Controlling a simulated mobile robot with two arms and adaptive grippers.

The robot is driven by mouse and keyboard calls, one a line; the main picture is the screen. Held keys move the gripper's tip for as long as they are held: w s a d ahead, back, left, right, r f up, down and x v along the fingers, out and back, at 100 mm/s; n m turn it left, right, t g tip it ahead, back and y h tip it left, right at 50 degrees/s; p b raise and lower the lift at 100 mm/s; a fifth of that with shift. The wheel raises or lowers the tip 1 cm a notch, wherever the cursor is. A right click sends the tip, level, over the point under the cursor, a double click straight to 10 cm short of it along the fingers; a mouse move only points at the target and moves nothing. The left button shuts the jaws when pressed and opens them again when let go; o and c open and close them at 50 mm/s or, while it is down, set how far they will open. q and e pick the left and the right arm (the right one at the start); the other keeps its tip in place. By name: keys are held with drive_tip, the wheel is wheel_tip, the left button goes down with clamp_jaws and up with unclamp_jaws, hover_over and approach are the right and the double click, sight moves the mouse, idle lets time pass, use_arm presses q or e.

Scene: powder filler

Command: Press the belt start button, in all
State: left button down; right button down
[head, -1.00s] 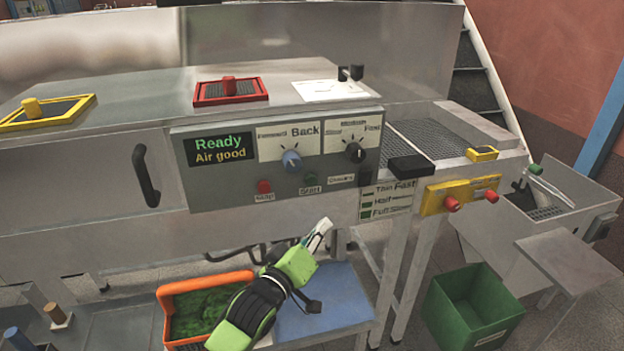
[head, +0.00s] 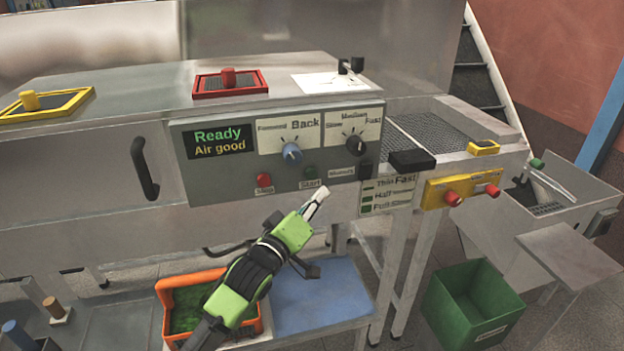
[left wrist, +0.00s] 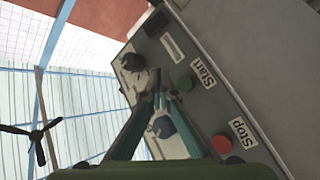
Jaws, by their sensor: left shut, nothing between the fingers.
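The green start button (head: 310,171) sits low on the grey control panel (head: 225,185), with a label reading Start under it. In the left wrist view the green start button (left wrist: 184,84) shows beside its Start label, near the fingertips. My left gripper (head: 321,192) is shut and empty, its tips just below and right of the button in the head view. In the left wrist view my left gripper (left wrist: 160,76) has its fingertips together in front of the panel. I cannot tell whether they touch it. My right gripper is not in view.
A red stop button (head: 264,180) is left of the start button. A blue-grey knob (head: 292,153) and a black knob (head: 356,146) are above. The display (head: 220,145) reads Ready, Air good. An orange bin (head: 163,300) and a green bin (head: 455,315) stand below.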

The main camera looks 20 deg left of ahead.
sight(311, 174)
use_arm(q)
drive_tip(key=shift+w+a+b, duration=0.2)
drive_tip(key=shift+w+a, duration=0.5)
drive_tip(key=shift+w, duration=0.35)
drive_tip(key=shift+w+a+b, duration=0.2)
drive_tip(key=shift+w+a, duration=0.5)
drive_tip(key=shift+w, duration=0.3)
drive_tip(key=shift+w+a, duration=0.1)
drive_tip(key=shift+w+a, duration=0.15)
drive_tip(key=shift+w, duration=0.1)
